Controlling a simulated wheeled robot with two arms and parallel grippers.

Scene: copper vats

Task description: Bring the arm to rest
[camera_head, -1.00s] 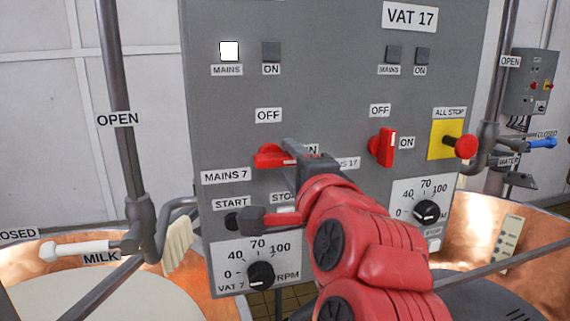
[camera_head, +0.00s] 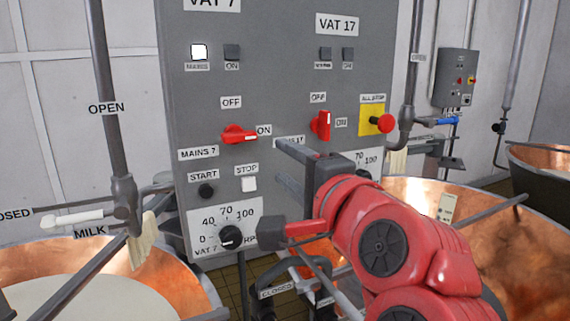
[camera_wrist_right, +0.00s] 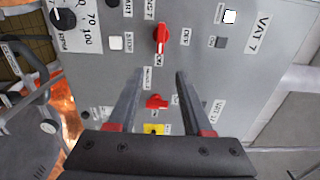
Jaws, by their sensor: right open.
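My right gripper (camera_head: 281,162) is open and empty in front of the grey panel (camera_head: 180,110), to the right of and below the red MAINS 7 switch (camera_head: 238,135). The switch handle lies sideways, toward the ON label, and the gripper is apart from it. The white MAINS lamp (camera_head: 199,51) above it is lit. In the right wrist view the open fingers (camera_wrist_right: 158,77) point at the panel, with the MAINS 7 switch (camera_wrist_right: 161,38) beyond their tips. My left gripper is not in view.
A second red switch (camera_head: 321,125) stands upright toward OFF. The red ALL STOP button (camera_head: 381,123) sticks out from its yellow plate. The milk valve handle (camera_head: 72,218) and a copper vat (camera_head: 195,290) are at the left; another copper vat (camera_head: 405,205) is at the right.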

